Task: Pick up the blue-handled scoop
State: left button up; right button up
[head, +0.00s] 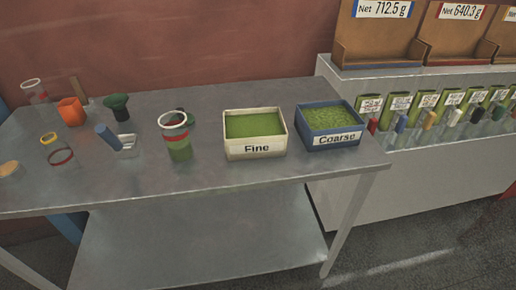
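The blue-handled scoop (108,137) lies on the grey metal table (210,183), left of the middle. Its thick blue handle points up and to the left, and its pale metal scoop end (127,142) is at the lower right. A dark green object (117,104) stands just behind it, and a clear jar (179,147) with a white rim, a red band and green powder stands to its right. Neither gripper shows in the head view.
A white box marked Fine (255,149) and a blue box marked Coarse (333,140) hold green powder. An orange cup (72,111), rings (61,157) and a clear container (35,93) lie left. A shelf unit (430,151) with labelled packets stands right. The table's front strip is clear.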

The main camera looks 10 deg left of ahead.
aim_at(115, 137)
jog(key=k+u, duration=0.1)
jog(key=u, duration=0.3)
jog(key=j+u, duration=0.1)
jog(key=u, duration=0.3)
jog(key=k+j+u, duration=0.1)
jog(key=u, duration=0.3)
